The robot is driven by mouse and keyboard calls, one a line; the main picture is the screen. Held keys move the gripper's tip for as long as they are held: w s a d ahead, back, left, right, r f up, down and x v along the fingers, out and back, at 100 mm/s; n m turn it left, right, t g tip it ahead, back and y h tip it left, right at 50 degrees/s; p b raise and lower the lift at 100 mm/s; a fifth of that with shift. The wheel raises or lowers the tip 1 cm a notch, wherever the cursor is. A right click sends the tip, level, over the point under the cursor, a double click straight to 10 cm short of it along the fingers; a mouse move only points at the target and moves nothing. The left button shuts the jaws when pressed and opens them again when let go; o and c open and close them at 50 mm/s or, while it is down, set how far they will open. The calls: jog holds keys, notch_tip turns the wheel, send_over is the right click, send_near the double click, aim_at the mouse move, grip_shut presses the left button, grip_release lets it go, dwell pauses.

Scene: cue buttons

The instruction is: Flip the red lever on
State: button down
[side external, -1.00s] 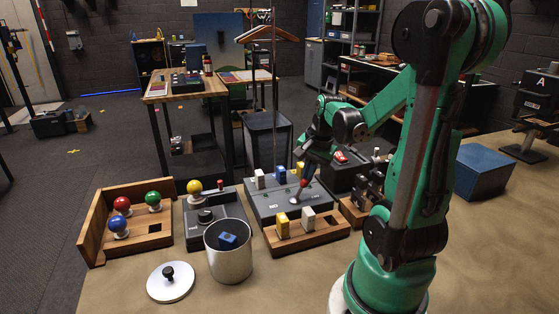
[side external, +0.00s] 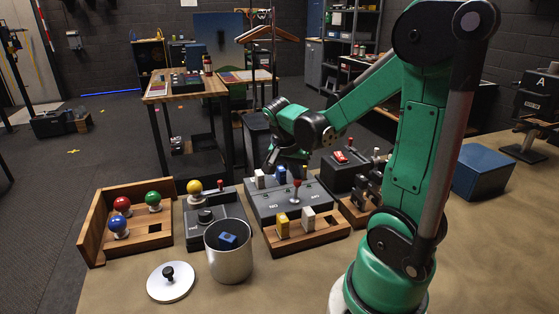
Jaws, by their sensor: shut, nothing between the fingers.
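The red-knobbed lever (side external: 297,184) stands on a grey control box (side external: 262,205) with small white lettering beside its slot. The lever looks close to upright; its exact setting is hard to tell. My gripper (side external: 286,170) is shut and empty. It is just behind and a little left of the lever knob, over the back part of the box, and appears apart from the knob. The fingertips are partly hidden among the white and blue blocks at the box's back edge.
A wooden holder with yellow (side external: 282,225) and white blocks stands in front of the box. A metal can (side external: 229,258) with a blue cube is front left. A dark box with a red switch (side external: 340,157) stands back right.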

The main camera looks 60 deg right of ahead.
jog(key=shift+w+a+g+h, duration=0.4)
jog(key=shift+h, duration=0.1)
jog(key=shift+w+a, duration=0.25)
jog(key=shift+r, duration=0.1)
jog(key=shift+r, duration=0.7)
jog(key=shift+d, duration=0.1)
jog(key=shift+d+r, duration=0.1)
jog(key=shift+d, duration=0.15)
jog(key=w+a+r, duration=0.3)
jog(key=r, duration=0.5)
jog(key=shift+w+a, duration=0.3)
